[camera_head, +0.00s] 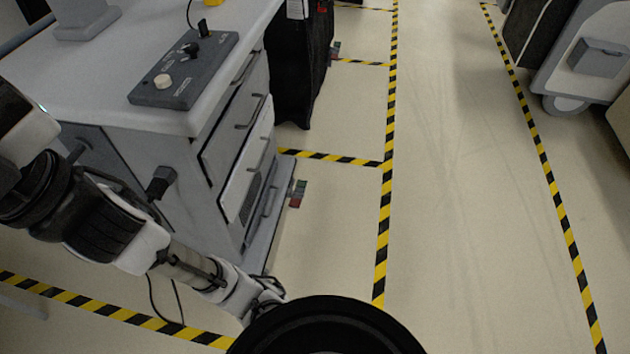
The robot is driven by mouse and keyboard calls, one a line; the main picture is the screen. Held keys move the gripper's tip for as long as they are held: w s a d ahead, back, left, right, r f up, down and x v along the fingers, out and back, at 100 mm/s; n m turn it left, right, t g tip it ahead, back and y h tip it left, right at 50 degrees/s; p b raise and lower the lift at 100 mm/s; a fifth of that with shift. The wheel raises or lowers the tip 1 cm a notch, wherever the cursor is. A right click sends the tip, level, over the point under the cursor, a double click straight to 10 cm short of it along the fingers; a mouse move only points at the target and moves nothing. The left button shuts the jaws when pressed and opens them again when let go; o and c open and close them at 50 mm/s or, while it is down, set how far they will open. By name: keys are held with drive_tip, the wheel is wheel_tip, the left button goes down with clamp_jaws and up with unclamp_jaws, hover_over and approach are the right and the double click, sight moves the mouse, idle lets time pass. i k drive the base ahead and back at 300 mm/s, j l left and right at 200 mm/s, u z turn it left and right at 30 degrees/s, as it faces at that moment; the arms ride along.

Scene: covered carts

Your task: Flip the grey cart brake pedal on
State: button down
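The grey cart (190,200) with drawers stands at the left. A small pedal (298,193) with red and green parts sticks out low at the right side of its base, near the floor. I take it for the brake pedal; its tilt is too small to tell. My gripper (264,294) is low at the bottom centre, in front of the cart's base and nearer to me than the pedal, apart from it. The gripper is small and partly hidden by a black round part of mine, so its fingers do not show clearly.
A black covered cart (300,65) stands behind, with a similar pedal (335,50). A control box (185,70) lies on the grey cart's top. Yellow-black tape (384,215) marks the floor. The aisle (460,200) is clear; a light-coloured cart (585,60) stands at the upper right.

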sight(298, 195)
drive_tip(key=i+j+z, duration=0.1)
drive_tip(key=i+j, duration=0.15)
drive_tip(key=i, duration=0.2)
drive_tip(key=i+j+z, duration=0.1)
drive_tip(key=i+j, duration=0.2)
drive_tip(key=i, duration=0.15)
